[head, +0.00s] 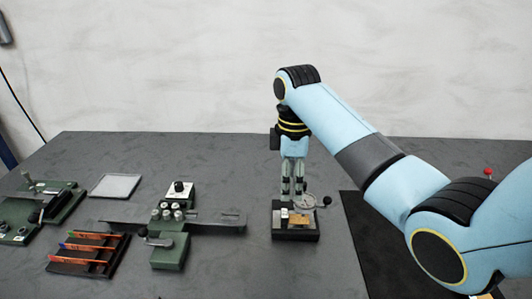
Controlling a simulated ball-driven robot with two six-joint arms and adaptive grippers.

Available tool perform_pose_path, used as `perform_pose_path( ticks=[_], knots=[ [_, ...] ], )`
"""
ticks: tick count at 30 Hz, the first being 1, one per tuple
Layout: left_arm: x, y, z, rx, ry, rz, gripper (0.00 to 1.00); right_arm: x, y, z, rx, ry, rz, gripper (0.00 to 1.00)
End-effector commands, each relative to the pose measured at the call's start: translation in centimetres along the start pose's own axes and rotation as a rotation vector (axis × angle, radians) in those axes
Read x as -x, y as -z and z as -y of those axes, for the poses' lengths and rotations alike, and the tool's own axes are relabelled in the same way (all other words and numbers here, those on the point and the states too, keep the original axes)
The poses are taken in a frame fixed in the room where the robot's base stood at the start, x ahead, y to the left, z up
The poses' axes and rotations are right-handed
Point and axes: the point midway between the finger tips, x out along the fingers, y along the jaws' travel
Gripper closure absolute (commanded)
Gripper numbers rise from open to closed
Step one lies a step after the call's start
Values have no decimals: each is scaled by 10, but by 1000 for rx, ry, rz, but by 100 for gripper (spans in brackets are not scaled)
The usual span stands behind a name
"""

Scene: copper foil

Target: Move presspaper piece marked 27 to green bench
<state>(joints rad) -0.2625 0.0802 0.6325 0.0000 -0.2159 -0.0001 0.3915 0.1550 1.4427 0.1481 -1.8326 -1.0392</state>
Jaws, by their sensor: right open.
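My right gripper (292,195) points straight down, open, just above a small black fixture (296,236) right of the middle. A small tan piece (299,219) lies on top of this fixture, under the fingertips. No number can be read on it, so I cannot tell whether it is the presspaper piece marked 27. A green bench-like fixture (169,253) with a long grey bar stands left of the gripper. Another green fixture (68,208) stands at the far left; I cannot tell which is the green bench. My left gripper is out of view.
A black rack (82,268) with several orange strips lies at the front left. A pale flat tray (115,186) lies behind it. A black mat (367,255) lies under my right arm. The back of the grey table is clear. A red knob (488,171) shows at right.

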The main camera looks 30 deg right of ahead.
Motion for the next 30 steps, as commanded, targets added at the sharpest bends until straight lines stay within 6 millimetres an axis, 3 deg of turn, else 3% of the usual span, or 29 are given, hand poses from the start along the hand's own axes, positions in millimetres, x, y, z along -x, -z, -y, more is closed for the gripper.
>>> perform_pose_path(
  ticks=[5, 9, 12, 16, 22, 30],
  knots=[
    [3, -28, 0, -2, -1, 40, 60, -6, 1, -1, 3, 3, 1, 38],
    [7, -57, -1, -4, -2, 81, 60, -28, 2, -1, 2, 6, 2, 38],
    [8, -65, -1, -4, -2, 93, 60, -48, 2, -2, 2, 6, 2, 38],
    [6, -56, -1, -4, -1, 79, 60, -73, 2, -2, 2, 5, 2, 38],
    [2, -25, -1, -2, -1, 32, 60, -99, 2, -2, 3, 3, 1, 38],
    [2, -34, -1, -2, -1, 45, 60, -107, 2, -2, 3, 1, 0, 38]
  ],
)
